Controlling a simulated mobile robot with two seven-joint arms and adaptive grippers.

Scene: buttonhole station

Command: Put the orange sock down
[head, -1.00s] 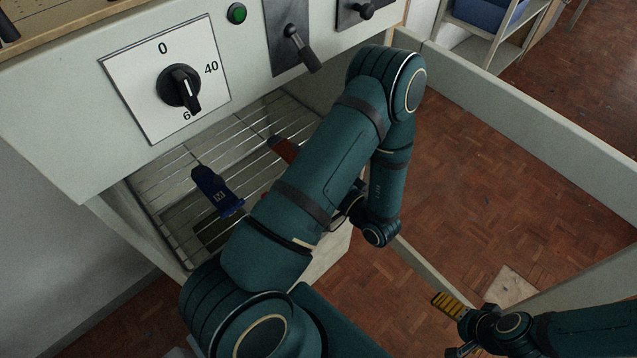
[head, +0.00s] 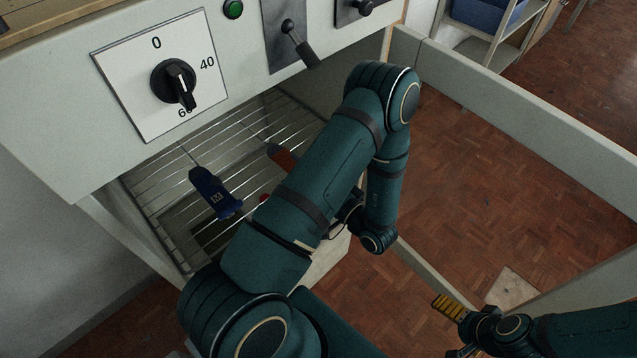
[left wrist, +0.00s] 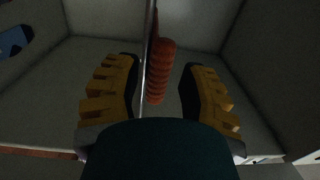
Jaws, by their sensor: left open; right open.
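The orange sock (head: 283,157) hangs on a thin metal rod under the panel; my left arm partly covers it in the head view. In the left wrist view the ribbed orange-red sock (left wrist: 158,72) hangs beside the rod, between and beyond the open yellow fingers of my left gripper (left wrist: 162,88). I see a gap on both sides of it. My left gripper is hidden behind my arm in the head view. My right gripper (head: 447,325) is open and empty at the lower right, far from the sock.
A dark blue sock (head: 215,193) hangs on the rods (head: 160,185) to the left. The panel above has a dial (head: 174,83), a green button (head: 233,9) and levers (head: 298,42). A pale low wall (head: 520,110) borders open parquet floor on the right.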

